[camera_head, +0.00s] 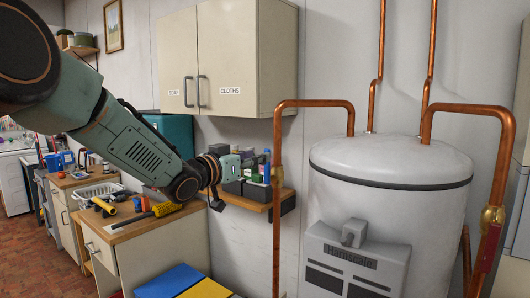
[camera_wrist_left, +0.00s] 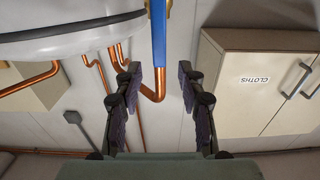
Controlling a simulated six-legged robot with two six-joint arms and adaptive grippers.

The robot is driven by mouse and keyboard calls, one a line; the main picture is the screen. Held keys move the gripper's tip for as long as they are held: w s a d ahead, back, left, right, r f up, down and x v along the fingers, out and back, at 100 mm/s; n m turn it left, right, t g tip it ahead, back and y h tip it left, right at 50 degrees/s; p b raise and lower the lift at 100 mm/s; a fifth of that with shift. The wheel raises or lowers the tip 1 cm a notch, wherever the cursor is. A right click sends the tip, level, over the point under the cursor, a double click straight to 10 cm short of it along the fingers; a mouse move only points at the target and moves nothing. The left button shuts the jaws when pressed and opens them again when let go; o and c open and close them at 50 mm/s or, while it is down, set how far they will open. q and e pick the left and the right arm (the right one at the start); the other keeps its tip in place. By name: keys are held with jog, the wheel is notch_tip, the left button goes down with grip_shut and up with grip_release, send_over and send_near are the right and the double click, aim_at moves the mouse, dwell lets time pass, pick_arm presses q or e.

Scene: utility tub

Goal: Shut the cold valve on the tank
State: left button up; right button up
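The white tank (camera_head: 385,200) stands at the right of the head view, with copper pipes on both sides. A brass valve (camera_head: 277,174) sits on the left pipe, and a brass valve with a red lever (camera_head: 487,250) sits on the right pipe. In the left wrist view, which is upside down, a long blue lever (camera_wrist_left: 158,35) runs between the two fingers. My left gripper (camera_head: 260,162) is beside the left pipe. In the wrist view, my left gripper (camera_wrist_left: 157,70) is open, with visible gaps on both sides of the lever. My right gripper is not in view.
A wooden shelf (camera_head: 256,204) with bottles and boxes is behind my left gripper. A cabinet (camera_head: 228,60) marked CLOTHS hangs above. A worktop (camera_head: 126,229) with tools stands at the left, and blue and yellow boxes (camera_head: 172,281) are low in front.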

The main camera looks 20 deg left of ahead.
aim_at(267, 167)
pick_arm(q)
jog(key=p+x, duration=0.1)
jog(key=x, duration=0.4)
jog(key=shift+w+d, duration=0.15)
jog(key=shift+w, duration=0.2)
jog(key=shift+d, duration=0.15)
jog(key=shift+s, duration=0.1)
jog(key=shift+c, duration=0.7)
grip_shut()
